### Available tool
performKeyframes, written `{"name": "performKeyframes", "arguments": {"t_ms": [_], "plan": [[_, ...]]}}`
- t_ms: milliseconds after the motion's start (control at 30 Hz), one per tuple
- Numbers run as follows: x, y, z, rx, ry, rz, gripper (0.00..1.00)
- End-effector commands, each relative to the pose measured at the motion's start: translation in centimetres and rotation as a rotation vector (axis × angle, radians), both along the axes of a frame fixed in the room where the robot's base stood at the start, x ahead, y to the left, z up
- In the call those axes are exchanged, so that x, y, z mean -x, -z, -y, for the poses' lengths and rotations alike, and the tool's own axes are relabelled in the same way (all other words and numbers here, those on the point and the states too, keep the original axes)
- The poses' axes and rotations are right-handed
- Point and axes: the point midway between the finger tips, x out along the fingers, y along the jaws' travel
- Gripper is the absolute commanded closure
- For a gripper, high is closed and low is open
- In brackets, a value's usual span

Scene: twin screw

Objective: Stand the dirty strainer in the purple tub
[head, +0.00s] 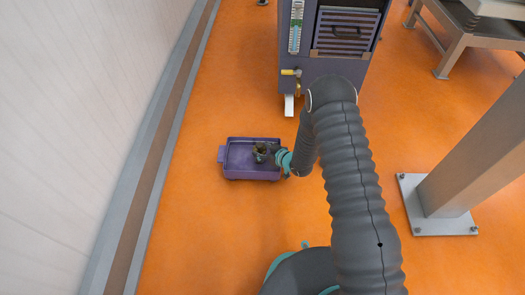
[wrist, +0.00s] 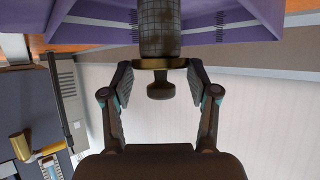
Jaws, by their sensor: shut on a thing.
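The purple tub (head: 232,160) sits on the orange floor in the head view. Its wall also shows along the top of the wrist view (wrist: 230,22). The dirty strainer (head: 260,152) is within the tub's outline in the head view. In the wrist view the strainer (wrist: 160,35) has a brown, stained mesh body, a brass collar and a dark knob. My gripper (wrist: 160,64) is shut on the strainer, one finger on each side by the collar. In the head view my gripper (head: 272,150) reaches in from the tub's right side. Whether the strainer touches the tub floor is hidden.
A purple-grey machine (head: 310,70) with a brass valve (head: 292,72) stands behind the tub. A pale wall (head: 80,120) with a grey kerb runs along the left. A grey post (head: 465,160) on a bolted plate stands at right. Floor left of the tub is clear.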

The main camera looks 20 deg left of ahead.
Motion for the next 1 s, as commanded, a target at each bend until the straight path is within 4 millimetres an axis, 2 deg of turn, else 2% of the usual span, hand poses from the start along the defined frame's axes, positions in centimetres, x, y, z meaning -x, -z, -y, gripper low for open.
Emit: {"name": "performKeyframes", "arguments": {"t_ms": [400,433,500,933,1000], "plan": [[-0.05,0.56,-0.02,-0.001,0.000,0.002,0.80],[-0.04,0.42,0.00,0.000,0.000,0.001,0.33],[-0.03,0.39,0.00,0.000,0.000,0.001,0.16],[-0.03,-0.17,0.00,0.000,0.000,0.001,0.15],[0.28,-0.39,0.63,-0.001,0.001,0.001,0.15]]}}
